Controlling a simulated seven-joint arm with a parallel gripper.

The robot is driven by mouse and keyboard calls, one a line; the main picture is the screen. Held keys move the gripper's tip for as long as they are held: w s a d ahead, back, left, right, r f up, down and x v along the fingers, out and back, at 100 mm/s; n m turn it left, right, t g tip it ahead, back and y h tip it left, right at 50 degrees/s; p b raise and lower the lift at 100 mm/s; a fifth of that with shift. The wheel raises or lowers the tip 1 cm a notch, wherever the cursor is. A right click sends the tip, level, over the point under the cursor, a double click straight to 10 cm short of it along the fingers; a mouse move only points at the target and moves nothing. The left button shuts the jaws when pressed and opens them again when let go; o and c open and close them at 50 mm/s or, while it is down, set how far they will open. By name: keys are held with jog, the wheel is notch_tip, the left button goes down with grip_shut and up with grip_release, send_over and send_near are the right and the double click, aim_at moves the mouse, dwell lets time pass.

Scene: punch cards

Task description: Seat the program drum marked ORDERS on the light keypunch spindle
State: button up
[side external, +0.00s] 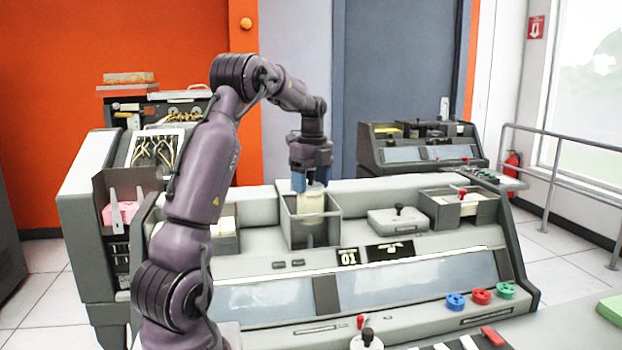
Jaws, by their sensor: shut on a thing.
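My gripper (311,184) points straight down over the light grey keypunch (255,262), its blue fingers shut on a cream drum (311,202). The drum is upright, inside or just above an open grey box-like housing (329,229) in the middle of the keypunch's top. No ORDERS marking can be read at this size. The spindle cannot be made out, and I cannot tell whether the drum is around it or above it.
A darker keypunch (422,153) stands behind at the right. On the light keypunch, a grey block with a black knob (397,219) and an open tray (462,214) lie right of the housing. A pink item (122,212) sits in a left bin. Coloured knobs (481,296) line the front right.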

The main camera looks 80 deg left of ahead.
aim_at(311, 201)
jog(key=shift+f, duration=0.55)
dwell(0.4)
jog(key=shift+f, duration=1.8)
jog(key=shift+f, duration=0.15)
jog(key=shift+f, duration=1.7)
jog(key=shift+f, duration=0.25)
jog(key=o, duration=1.4)
jog(key=shift+w, duration=0.1)
jog(key=shift+o, duration=0.4)
jog(key=shift+r, duration=0.1)
